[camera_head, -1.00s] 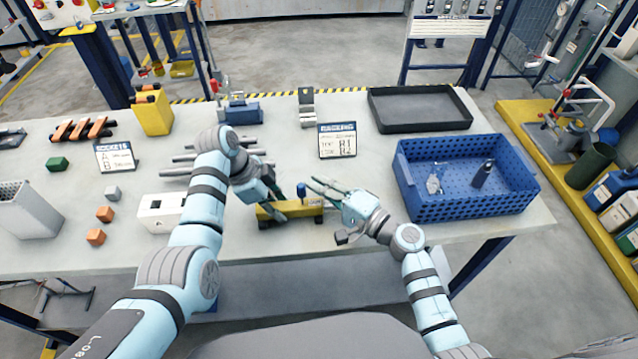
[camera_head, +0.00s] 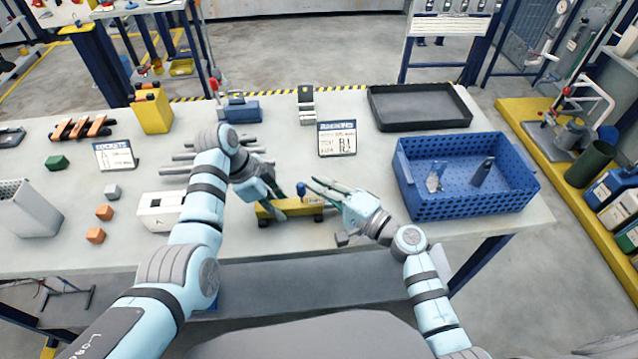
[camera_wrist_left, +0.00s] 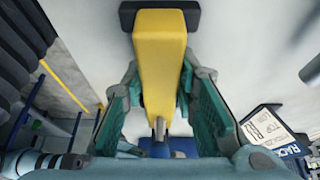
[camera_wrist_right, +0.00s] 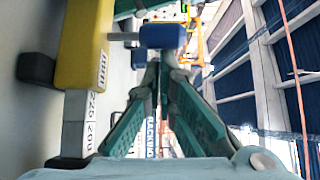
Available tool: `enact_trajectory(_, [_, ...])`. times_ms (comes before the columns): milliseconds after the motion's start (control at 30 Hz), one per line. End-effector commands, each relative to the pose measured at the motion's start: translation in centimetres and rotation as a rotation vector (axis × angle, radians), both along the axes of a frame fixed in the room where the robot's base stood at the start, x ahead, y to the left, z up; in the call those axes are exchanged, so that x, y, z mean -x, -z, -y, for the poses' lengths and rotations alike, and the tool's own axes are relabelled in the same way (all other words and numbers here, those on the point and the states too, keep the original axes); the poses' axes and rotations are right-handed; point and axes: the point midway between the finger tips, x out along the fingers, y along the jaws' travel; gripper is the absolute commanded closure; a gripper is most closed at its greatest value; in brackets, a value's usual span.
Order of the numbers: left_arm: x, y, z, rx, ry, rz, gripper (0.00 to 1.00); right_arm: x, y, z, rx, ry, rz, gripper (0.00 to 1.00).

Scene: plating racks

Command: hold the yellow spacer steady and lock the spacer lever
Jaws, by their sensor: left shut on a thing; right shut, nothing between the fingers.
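The yellow spacer (camera_head: 268,214) lies near the table's front edge; it also shows in the left wrist view (camera_wrist_left: 160,65) and at the left of the right wrist view (camera_wrist_right: 84,45). My left gripper (camera_head: 274,194) is shut on it, with one finger on each side (camera_wrist_left: 160,82). The blue-tipped spacer lever (camera_head: 301,188) stands up at its right part; the blue tip fills the top middle of the right wrist view (camera_wrist_right: 163,36). My right gripper (camera_head: 312,186) is shut and empty, its fingertips (camera_wrist_right: 160,62) close to the blue tip. I cannot tell whether they touch.
A blue perforated bin (camera_head: 463,208) with a few parts stands at right, a black tray (camera_head: 376,118) behind it. A sign (camera_head: 337,139) stands behind the spacer. A white block (camera_head: 152,212) and grey rods (camera_head: 180,157) are at left. A small grey block (camera_head: 342,240) lies below my right gripper.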

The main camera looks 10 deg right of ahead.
Motion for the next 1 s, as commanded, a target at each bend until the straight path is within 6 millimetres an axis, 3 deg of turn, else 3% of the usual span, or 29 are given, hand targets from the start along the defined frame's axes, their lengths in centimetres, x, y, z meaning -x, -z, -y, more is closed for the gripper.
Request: enact_trajectory(1000, [0.0, 0.0, 0.0, 0.001, 0.0, 0.001, 1.0, 1.7, 0.2, -0.2, 0.0, -0.003, -0.001, 1.0])
